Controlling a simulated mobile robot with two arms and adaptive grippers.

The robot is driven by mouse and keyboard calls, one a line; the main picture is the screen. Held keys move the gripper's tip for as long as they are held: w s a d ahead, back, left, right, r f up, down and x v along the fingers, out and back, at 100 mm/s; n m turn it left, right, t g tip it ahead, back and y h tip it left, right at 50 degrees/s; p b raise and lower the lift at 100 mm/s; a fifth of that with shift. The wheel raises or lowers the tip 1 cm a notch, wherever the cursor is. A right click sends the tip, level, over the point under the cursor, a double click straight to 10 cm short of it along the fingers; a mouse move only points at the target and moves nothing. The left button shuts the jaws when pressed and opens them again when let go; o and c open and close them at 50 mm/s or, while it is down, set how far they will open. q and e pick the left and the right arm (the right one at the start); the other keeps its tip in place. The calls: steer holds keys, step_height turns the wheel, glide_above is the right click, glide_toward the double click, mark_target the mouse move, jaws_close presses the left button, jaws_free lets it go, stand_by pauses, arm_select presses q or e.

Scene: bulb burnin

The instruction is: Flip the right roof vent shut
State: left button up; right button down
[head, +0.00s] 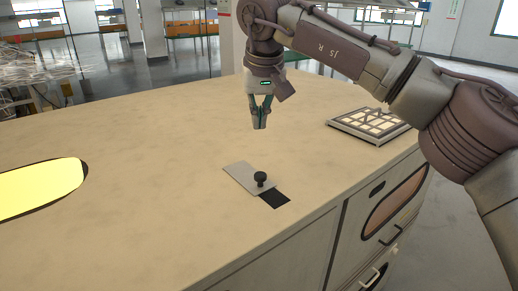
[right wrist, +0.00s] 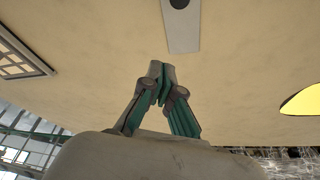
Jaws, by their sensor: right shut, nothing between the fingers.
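The right roof vent is a light grey plate (head: 243,177) with a black knob (head: 261,179) near its front end, on the beige roof (head: 130,135). A black slot (head: 275,199) shows uncovered at the plate's front right end. In the right wrist view the plate (right wrist: 181,32) and its dark knob (right wrist: 179,3) lie at the top edge. My right gripper (head: 260,126) is shut and empty, above the roof and behind the vent, apart from it. It also shows in the right wrist view (right wrist: 160,72). My left gripper is not in view.
A framed grid panel (head: 370,125) lies on the roof at the right. A glowing yellow oval window (head: 40,188) is at the left. The front face has drawer handles (head: 391,233). The roof around the vent is clear.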

steer(key=p, duration=0.2)
glide_above(256, 171)
step_height(256, 171, down, 8)
steer(key=shift+f, duration=0.15)
steer(key=shift+s+d+f+p, duration=0.1)
steer(key=shift+s+f+p, duration=0.15)
steer(key=shift+p, duration=0.05)
steer(key=shift+s+d+f+p, duration=0.1)
steer(key=shift+s+d+p, duration=0.1)
steer(key=shift+s, duration=0.6)
steer(key=shift+s+d+f+p, duration=0.1)
steer(key=shift+s+p, duration=0.1)
steer(key=shift+s, duration=0.55)
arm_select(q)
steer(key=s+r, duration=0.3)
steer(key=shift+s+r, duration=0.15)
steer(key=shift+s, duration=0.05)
arm_select(e)
steer(key=shift+f, duration=0.1)
